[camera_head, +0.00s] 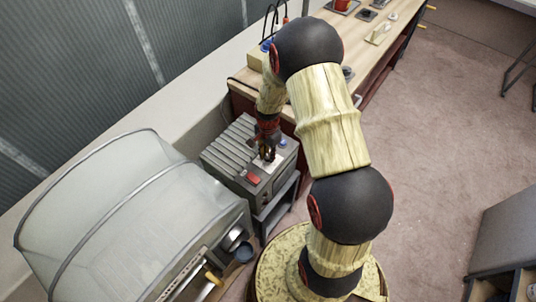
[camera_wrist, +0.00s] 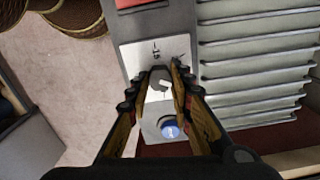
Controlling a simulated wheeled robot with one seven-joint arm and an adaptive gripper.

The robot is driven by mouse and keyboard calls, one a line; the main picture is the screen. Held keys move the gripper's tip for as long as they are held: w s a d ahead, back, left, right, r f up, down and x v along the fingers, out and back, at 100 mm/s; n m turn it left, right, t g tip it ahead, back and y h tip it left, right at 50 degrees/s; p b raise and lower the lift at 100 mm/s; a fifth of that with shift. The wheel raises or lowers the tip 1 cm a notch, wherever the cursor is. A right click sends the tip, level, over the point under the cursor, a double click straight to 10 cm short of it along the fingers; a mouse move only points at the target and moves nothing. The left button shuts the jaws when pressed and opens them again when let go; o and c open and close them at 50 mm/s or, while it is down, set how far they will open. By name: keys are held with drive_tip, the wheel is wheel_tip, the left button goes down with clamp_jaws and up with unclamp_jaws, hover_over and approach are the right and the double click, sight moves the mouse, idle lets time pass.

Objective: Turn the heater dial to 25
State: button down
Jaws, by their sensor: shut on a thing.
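The heater (camera_head: 226,152) is a grey ribbed box on a low stand, and its ribs fill the right of the wrist view (camera_wrist: 255,70). Its dial (camera_wrist: 160,80) is a dark round knob with a pale pointer mark, set on a white plate (camera_wrist: 133,56). A printed mark that looks like 15 shows on the plate above the dial; other markings are hidden by my fingers. My gripper (camera_wrist: 160,84) is over the plate with one finger on each side of the dial, shut on it. In the head view my gripper (camera_head: 267,150) reaches down onto the heater's top.
A blue button (camera_wrist: 170,130) and a red switch (camera_head: 252,178) sit on the same panel near the dial. A large covered grey unit (camera_head: 115,215) stands at left. A wooden workbench (camera_head: 375,55) is behind.

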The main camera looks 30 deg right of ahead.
sight(268, 156)
drive_tip(key=c, duration=1.6)
unclamp_jaws()
wheel_tip(268, 156, up, 12)
drive_tip(key=shift+n, duration=0.3)
